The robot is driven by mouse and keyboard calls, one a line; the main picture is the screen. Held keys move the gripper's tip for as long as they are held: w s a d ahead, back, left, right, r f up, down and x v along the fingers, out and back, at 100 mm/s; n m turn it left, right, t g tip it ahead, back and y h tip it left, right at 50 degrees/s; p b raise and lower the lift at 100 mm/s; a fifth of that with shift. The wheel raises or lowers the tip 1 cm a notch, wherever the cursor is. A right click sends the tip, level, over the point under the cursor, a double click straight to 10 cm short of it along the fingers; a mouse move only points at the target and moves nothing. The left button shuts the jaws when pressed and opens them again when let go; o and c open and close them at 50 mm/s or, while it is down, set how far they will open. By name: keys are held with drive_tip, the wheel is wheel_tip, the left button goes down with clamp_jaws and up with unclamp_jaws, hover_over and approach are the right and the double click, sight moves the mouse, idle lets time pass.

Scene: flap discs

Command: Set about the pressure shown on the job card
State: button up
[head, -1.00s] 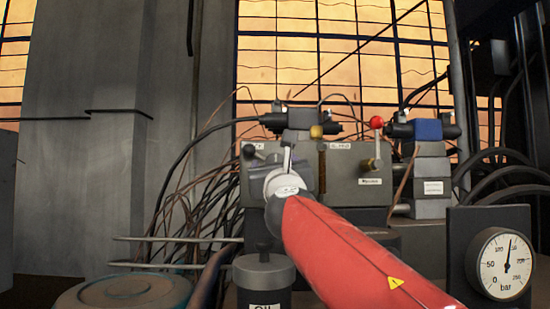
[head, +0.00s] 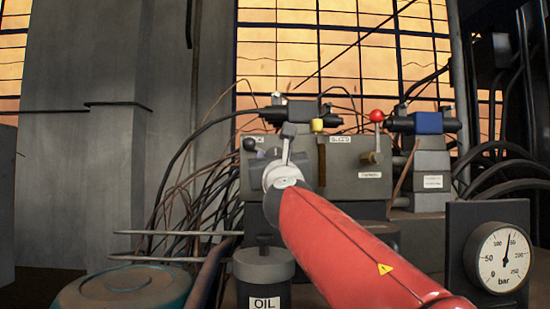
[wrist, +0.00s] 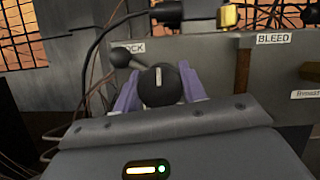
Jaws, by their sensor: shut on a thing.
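A round black knob with a white index line (wrist: 158,74) shows in the wrist view. The line stands nearly upright. My gripper (wrist: 160,92) has its purple fingers on both sides of this knob, shut on it. In the head view my red arm hides most of the knob and fingers. A round white pressure gauge in bar (head: 503,258) sits at the lower right. Its needle points nearly straight up, leaning slightly right, past the 100 mark; the exact value is too small to read. I see no job card in either view.
A black ball-ended lever (wrist: 120,57) stands close left of my fingers. A red-knobbed lever (head: 377,117) is on the panel's right side. An OIL pot (head: 264,268), a teal drum (head: 125,290) and loose cables (head: 195,175) lie left of my arm.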

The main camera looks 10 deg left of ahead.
drive_tip(key=shift+m, duration=0.3)
drive_tip(key=m+h, duration=0.2)
drive_tip(key=m, duration=0.1)
drive_tip(key=shift+m+t, duration=0.3)
drive_tip(key=shift+m, duration=0.1)
drive_tip(key=m+h, duration=0.3)
drive_tip(key=m, duration=0.2)
drive_tip(key=m+h+p, duration=0.1)
drive_tip(key=m, duration=0.2)
drive_tip(key=m+g+h, duration=0.1)
drive_tip(key=m, duration=0.2)
drive_tip(key=shift+d+h+p, duration=0.1)
drive_tip(key=shift+h+p, duration=0.3)
drive_tip(key=shift+m+g+h+p, duration=0.4)
drive_tip(key=shift+m+h+p, duration=0.15)
drive_tip(key=shift+m, duration=1.15)
drive_tip(key=shift+f, duration=0.1)
drive_tip(key=o, duration=1)
drive_tip(key=shift+c, duration=0.2)
